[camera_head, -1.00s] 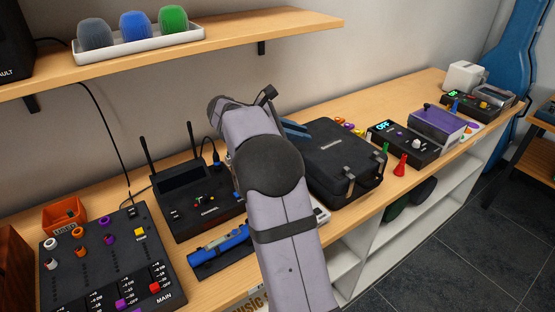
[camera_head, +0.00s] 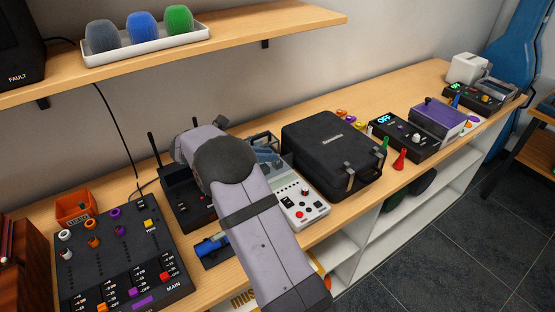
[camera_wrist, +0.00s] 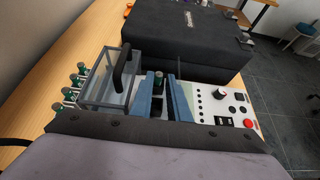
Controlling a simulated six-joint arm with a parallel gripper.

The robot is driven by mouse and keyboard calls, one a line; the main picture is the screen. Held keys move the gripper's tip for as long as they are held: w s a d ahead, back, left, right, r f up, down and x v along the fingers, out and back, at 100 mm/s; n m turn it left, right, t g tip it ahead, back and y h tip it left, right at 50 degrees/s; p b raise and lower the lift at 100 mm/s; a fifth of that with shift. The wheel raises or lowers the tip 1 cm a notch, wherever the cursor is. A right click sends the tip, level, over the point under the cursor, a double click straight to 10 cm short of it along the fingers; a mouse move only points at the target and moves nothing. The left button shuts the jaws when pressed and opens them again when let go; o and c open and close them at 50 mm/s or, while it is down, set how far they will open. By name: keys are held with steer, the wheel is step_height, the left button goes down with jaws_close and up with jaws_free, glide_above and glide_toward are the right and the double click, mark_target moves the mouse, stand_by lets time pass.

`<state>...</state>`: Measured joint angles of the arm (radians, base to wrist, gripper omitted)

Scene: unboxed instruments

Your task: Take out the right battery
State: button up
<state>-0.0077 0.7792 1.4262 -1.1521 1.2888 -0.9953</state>
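A white-panelled tester (camera_wrist: 222,108) with a red knob lies under my gripper in the wrist view; its panel also shows in the head view (camera_head: 303,204). A clear cover with a black handle (camera_wrist: 121,70) is at its left. A battery with a green top (camera_wrist: 158,79) stands upright between the two blue fingers of my gripper (camera_wrist: 161,88). The fingers are apart, with visible gaps beside the battery. A dark, empty-looking slot (camera_wrist: 157,104) lies nearer the camera. In the head view my arm hides much of the tester, and the blue fingers (camera_head: 267,156) are partly visible.
Several green-topped batteries (camera_wrist: 75,82) stand left of the clear cover. A black case (camera_wrist: 190,38) stands close behind the tester. In the head view, a mixer (camera_head: 120,255) and a blue object (camera_head: 212,243) lie to the left.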

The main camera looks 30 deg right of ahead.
steer(key=shift+d+p, duration=0.3)
steer(key=shift+d, duration=0.05)
steer(key=shift+p+x, duration=0.85)
steer(key=shift+x, duration=1.45)
steer(key=shift+w+a+f, duration=0.1)
jaws_close()
